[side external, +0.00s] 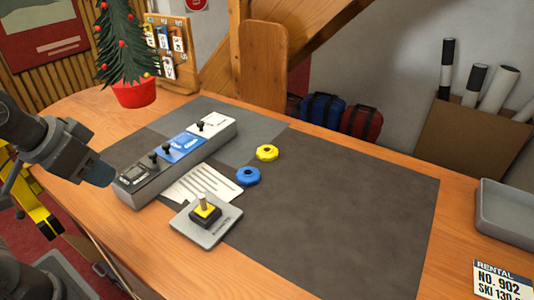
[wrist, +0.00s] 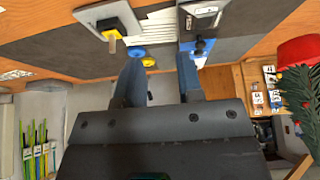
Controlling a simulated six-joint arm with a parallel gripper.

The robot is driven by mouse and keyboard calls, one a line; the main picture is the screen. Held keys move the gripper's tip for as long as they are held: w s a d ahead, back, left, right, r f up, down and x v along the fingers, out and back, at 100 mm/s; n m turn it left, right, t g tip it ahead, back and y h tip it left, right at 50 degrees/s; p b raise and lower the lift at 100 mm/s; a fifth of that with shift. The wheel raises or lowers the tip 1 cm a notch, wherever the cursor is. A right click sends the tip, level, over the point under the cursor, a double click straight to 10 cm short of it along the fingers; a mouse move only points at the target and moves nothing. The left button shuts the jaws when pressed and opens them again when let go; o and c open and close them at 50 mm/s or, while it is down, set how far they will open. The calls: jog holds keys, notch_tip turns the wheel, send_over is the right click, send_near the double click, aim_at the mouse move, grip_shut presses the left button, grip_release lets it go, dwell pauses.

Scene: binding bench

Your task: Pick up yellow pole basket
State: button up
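My gripper (side external: 98,170) is at the left in the side view, raised and well away from the yellow ring. In the wrist view my gripper (wrist: 158,75) has its two fingers apart with nothing between them.
A long grey block (side external: 180,160) with black knobs stands left of the rings. A grey plate (side external: 206,222) bears a yellow and black block with a post. A plant in a red pot (side external: 134,92) stands behind. A grey tray (side external: 505,225) is at right. The mat's right half is clear.

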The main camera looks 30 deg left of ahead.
jog(key=shift+o, duration=0.4)
jog(key=o, duration=1)
jog(key=w+d+r+m+g, duration=0.2)
jog(key=w+r+m, duration=0.5)
jog(key=w, duration=0.5)
jog(key=m+g, duration=0.4)
jog(key=m, duration=0.8)
send_over(268, 148)
jog(key=s, duration=0.1)
notch_tip(268, 148, down, 9)
jog(key=f, duration=0.7)
jog(key=shift+s+d+f, duration=0.1)
jog(key=shift+s+d, duration=0.05)
jog(key=shift+d, duration=0.1)
jog(key=shift+w+f, duration=0.2)
jog(key=shift+f, duration=2.5)
